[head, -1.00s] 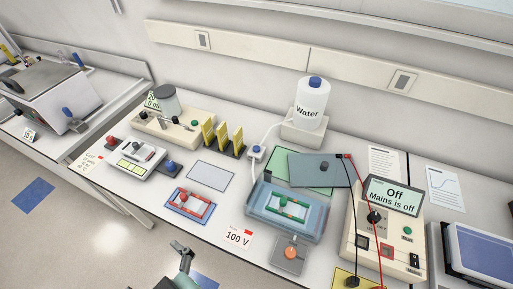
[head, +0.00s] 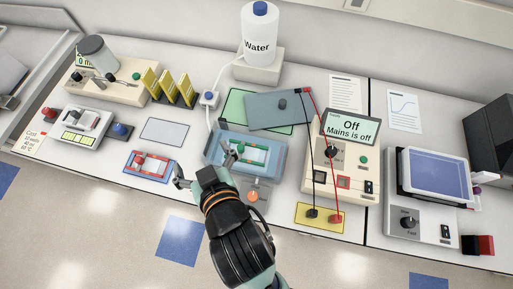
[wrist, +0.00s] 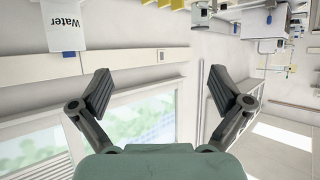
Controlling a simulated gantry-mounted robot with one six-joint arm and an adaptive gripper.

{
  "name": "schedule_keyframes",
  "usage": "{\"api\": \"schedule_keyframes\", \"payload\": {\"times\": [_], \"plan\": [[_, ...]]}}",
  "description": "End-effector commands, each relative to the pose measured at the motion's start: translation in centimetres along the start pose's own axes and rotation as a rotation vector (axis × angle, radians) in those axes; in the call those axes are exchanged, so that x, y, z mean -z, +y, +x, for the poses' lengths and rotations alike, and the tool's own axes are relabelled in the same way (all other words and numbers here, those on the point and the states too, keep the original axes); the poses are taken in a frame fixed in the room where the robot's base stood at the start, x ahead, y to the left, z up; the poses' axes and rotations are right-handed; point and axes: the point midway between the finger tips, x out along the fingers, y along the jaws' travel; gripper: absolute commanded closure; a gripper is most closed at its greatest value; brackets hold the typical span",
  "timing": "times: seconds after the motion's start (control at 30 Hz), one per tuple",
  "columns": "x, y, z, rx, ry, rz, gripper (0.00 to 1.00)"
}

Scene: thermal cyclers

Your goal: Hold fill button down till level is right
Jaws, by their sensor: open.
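The water bottle (head: 259,35), white with a blue cap, stands on a block at the back of the bench. A hose runs from it to a small white box with a blue button (head: 208,97), then down to the clear blue tank (head: 270,165). A green-and-white tray sits in the tank. The liquid level is too small to read. My gripper (head: 206,168) is open and empty at the tank's front left, well apart from the blue button. Its two fingers also show spread in the wrist view (wrist: 158,95), with the bottle (wrist: 63,25) upside down at top left.
A power supply (head: 342,165) reading "Off, Mains is off" stands right of the tank, with black and red leads to a yellow pad (head: 320,226). Yellow racks (head: 170,86) stand left of the button. A red-and-blue tray (head: 150,165) lies near my gripper. A grey lid (head: 280,110) lies behind the tank.

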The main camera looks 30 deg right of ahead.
Motion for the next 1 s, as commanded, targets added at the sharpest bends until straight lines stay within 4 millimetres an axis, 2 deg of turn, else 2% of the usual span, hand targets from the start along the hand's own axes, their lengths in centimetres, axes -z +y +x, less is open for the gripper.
{"api": "schedule_keyframes", "payload": {"times": [0.33,0.9,0.93,1.0], "plan": [[0.0,0.01,0.0,0.0,0.0,0.0,0.02],[0.0,0.01,0.0,0.0,0.0,0.0,0.97],[0.0,0.01,0.0,0.0,0.0,0.0,1.0],[0.0,0.01,0.0,0.0,0.0,0.0,1.0]]}}
